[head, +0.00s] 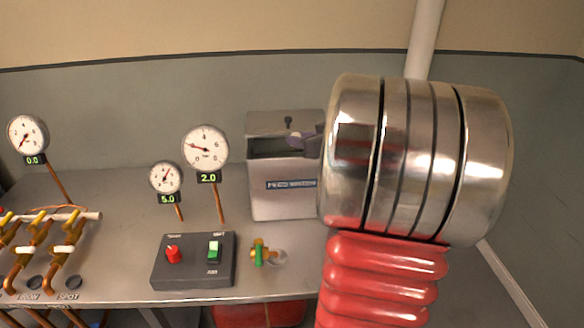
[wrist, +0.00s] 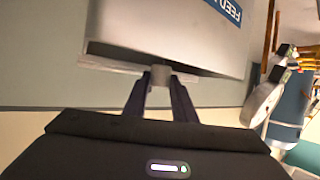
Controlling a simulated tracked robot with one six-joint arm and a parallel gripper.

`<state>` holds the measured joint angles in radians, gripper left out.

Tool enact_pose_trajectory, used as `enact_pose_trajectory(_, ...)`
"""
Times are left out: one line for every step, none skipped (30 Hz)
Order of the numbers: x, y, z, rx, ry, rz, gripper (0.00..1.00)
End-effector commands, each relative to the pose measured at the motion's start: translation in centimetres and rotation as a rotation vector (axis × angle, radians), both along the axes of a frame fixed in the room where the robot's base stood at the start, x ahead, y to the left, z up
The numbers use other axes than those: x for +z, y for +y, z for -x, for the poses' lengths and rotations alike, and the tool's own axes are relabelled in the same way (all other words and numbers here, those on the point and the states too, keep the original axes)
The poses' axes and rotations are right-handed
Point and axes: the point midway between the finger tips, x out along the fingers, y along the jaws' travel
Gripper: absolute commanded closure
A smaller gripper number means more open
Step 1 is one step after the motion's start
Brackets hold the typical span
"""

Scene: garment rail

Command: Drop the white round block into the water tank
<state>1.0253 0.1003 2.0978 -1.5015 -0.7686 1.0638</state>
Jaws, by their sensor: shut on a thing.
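The water tank (head: 284,188) is a silvery metal box with a blue-and-white label, standing at the back of the bench. Its top looks open, with a dark inside. The tank also fills the top of the wrist view (wrist: 140,29), with "FEED" on its label. My gripper (head: 293,138) reaches in from the right at the tank's upper part. In the wrist view my dark fingers (wrist: 165,83) are shut on a small pale piece (wrist: 160,77), seemingly the white round block, mostly hidden by the fingers. I cannot tell whether it is over the opening.
A grey switch box (head: 193,275) with a red knob and green switch sits left of the tank. Several dial gauges (head: 205,148) stand on copper pipes. My arm hides the right side of the bench.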

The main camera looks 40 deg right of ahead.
Motion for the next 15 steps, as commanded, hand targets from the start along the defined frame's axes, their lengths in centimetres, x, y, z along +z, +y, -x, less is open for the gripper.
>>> enact_pose_trajectory(0.01, -0.02, 0.01, 0.000, 0.000, 0.000, 0.98)
enact_pose_trajectory(0.02, -0.02, 0.02, 0.000, 0.000, 0.000, 0.98)
enact_pose_trajectory(0.03, -0.03, 0.02, 0.000, 0.000, 0.000, 0.98)
enact_pose_trajectory(0.03, -0.03, 0.02, 0.000, 0.000, 0.000, 0.74)
enact_pose_trajectory(0.03, -0.03, 0.02, -0.001, 0.000, 0.000, 0.72)
enact_pose_trajectory(0.03, -0.04, 0.03, -0.001, 0.000, 0.000, 0.69)
enact_pose_trajectory(0.03, -0.04, 0.03, -0.001, 0.000, 0.000, 0.67)
enact_pose_trajectory(0.03, -0.05, 0.03, -0.001, 0.000, 0.000, 0.65)
enact_pose_trajectory(0.03, -0.04, 0.04, -0.001, 0.000, 0.000, 0.62)
enact_pose_trajectory(0.03, -0.04, 0.04, -0.001, 0.000, 0.000, 0.60)
enact_pose_trajectory(0.03, -0.05, 0.04, -0.001, 0.000, -0.001, 0.58)
enact_pose_trajectory(0.03, -0.05, 0.04, -0.001, 0.000, -0.001, 0.55)
enact_pose_trajectory(0.03, -0.06, 0.04, -0.001, 0.000, -0.001, 0.54)
enact_pose_trajectory(0.04, -0.06, 0.05, -0.001, 0.000, -0.001, 0.54)
enact_pose_trajectory(0.04, -0.06, 0.05, -0.001, 0.000, -0.001, 0.54)
